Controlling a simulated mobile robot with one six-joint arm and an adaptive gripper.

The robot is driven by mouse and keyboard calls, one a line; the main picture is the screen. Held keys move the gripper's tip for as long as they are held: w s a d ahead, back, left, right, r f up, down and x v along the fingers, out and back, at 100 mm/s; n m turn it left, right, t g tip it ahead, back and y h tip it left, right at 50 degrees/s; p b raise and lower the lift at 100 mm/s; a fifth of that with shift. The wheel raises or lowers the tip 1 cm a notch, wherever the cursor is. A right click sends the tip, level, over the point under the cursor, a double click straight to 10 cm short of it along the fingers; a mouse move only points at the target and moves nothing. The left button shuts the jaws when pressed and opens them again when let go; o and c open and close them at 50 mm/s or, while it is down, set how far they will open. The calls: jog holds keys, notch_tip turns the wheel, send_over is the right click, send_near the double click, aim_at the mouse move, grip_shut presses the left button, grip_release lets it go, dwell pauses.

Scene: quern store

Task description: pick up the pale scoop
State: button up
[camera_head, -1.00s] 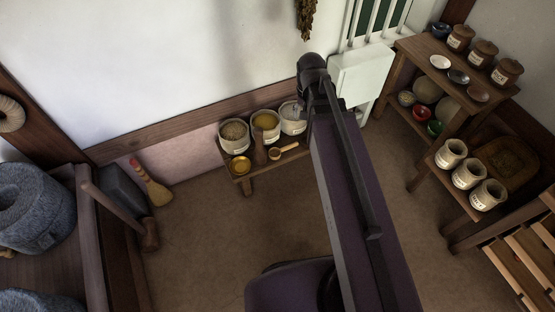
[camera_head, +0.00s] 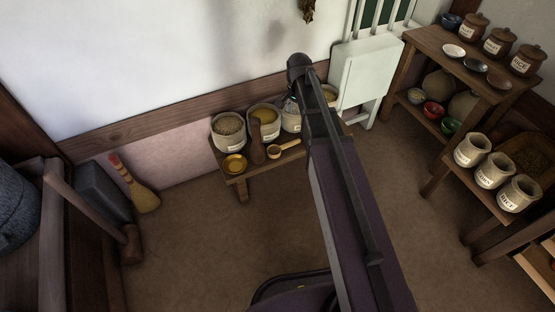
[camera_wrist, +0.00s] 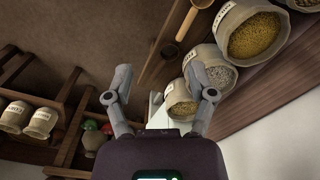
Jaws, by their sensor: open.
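The pale scoop (camera_head: 284,148) lies on a low wooden bench (camera_head: 240,180) in the head view, in front of the sacks. Its round bowl is at the left and its handle points right. In the head view my arm hides most of the gripper.
Several grain sacks (camera_head: 229,128) stand along the bench's back. A white cabinet (camera_head: 362,75) and a shelf (camera_head: 425,42) with jars stand right. Bare floor (camera_head: 200,235) lies in front.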

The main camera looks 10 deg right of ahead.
aim_at(288, 144)
jog(key=w+f+m+b, duration=0.2)
jog(key=w+f+b, duration=0.3)
jog(key=f+b, duration=0.2)
jog(key=w+f+m+b, duration=0.3)
jog(key=w+f+b, duration=0.2)
jog(key=f+b, duration=0.3)
jog(key=shift+w+a+f, duration=0.15)
jog(key=shift+a+f, duration=0.2)
jog(key=shift+f, duration=0.45)
jog(key=shift+f, duration=0.1)
notch_tip(288, 144, down, 8)
jog(key=b, duration=0.8)
jog(key=shift+f+b, duration=0.2)
jog(key=shift+b, duration=0.15)
jog(key=shift+d+f+b, duration=0.15)
jog(key=shift+f+b, duration=1.15)
jog(key=shift+d+f+b, duration=0.1)
jog(key=shift+f+b, duration=1.2)
jog(key=shift+c, duration=0.2)
grip_shut()
